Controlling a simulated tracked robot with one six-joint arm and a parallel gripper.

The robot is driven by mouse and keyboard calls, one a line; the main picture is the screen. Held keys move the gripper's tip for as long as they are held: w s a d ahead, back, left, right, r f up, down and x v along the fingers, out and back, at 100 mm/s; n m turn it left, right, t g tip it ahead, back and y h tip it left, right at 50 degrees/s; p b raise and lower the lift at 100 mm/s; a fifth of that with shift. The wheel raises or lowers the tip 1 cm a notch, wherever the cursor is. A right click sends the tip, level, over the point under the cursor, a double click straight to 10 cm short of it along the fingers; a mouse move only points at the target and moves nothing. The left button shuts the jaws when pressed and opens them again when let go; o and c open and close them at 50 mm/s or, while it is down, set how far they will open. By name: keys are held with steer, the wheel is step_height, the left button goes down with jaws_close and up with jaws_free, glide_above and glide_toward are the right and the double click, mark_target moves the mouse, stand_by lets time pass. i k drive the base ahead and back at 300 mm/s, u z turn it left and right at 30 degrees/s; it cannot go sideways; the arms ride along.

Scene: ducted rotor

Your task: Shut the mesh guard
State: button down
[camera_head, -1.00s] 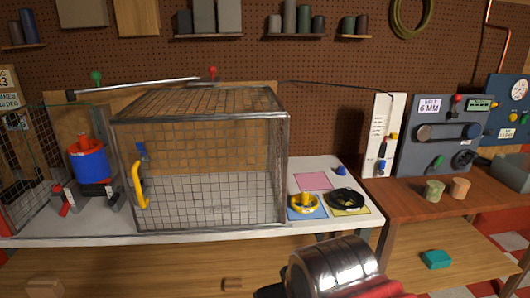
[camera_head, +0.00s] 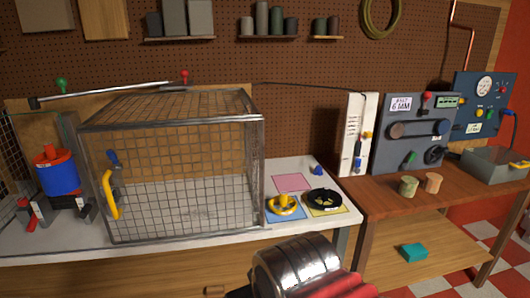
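The mesh guard (camera_head: 170,165) is a wire cage with a grey metal frame on the white bench top. A blue and red motor-like unit (camera_head: 56,172) stands to the left, outside the mesh box as seen from here. Another mesh panel edge (camera_head: 15,150) shows at the far left. I cannot tell whether the guard is fully shut. My arm shows at the bottom centre, in front of the bench; my gripper's fingers are not in view.
Right of the cage, a yellow part (camera_head: 283,204) sits on a blue square and a black ring (camera_head: 324,199) on a yellow square; a pink square (camera_head: 292,182) is empty. A wooden table (camera_head: 390,205) with control panels (camera_head: 415,130) stands to the right.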

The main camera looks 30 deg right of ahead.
mark_target(82, 129)
steer(key=z, duration=0.05)
steer(key=i, duration=0.95)
steer(key=u, duration=0.1)
